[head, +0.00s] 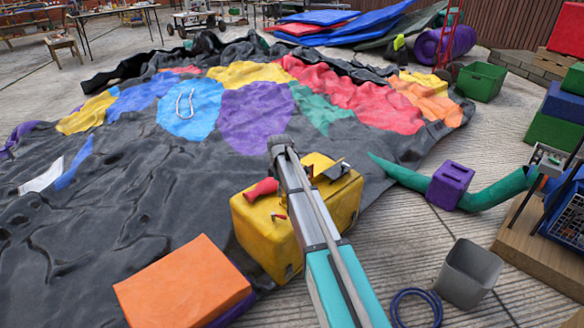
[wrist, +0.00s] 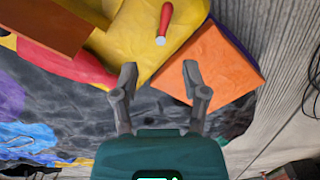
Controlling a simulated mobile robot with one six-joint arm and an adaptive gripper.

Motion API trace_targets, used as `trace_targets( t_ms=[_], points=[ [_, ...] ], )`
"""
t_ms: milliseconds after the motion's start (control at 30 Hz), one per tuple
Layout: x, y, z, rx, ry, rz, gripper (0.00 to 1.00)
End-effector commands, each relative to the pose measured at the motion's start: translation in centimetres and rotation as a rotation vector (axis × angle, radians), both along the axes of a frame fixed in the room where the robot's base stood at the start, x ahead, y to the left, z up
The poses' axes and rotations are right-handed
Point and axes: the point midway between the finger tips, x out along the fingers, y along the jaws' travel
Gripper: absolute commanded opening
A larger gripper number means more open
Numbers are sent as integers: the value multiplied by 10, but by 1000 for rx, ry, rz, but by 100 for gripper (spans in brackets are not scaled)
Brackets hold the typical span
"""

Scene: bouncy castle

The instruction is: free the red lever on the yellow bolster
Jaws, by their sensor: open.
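The yellow bolster (head: 248,228) stands at the edge of the dark sheet in the head view, partly hidden behind my arm. A small red lever (head: 278,216) with a pale end shows on it. The lever also shows in the wrist view (wrist: 165,18), at the top middle on the yellow surface. A larger soft-looking red piece (head: 262,189) lies on the bolster's upper left. My gripper (wrist: 160,76) is open and empty, with its fingers apart from the lever. Dark sheet and yellow surface show beyond the fingers. The fingers are not clear in the head view.
An orange block (head: 172,282) lies beside the bolster and shows in the wrist view (wrist: 210,65). A brown piece (wrist: 45,24) is at the wrist view's upper left. A purple block (head: 450,185), green tube (head: 498,192) and grey bin (head: 468,275) stand right of my arm.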

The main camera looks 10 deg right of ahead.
Motion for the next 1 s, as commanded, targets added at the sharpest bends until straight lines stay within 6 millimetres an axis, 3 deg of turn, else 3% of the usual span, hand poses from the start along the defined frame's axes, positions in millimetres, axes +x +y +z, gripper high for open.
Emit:
trace_targets(
  t_ms=[167,1000],
  points=[
    [0,0,19,0,0,0,58],
    [-62,-10,88,9,-44,-119,58]
  ],
)
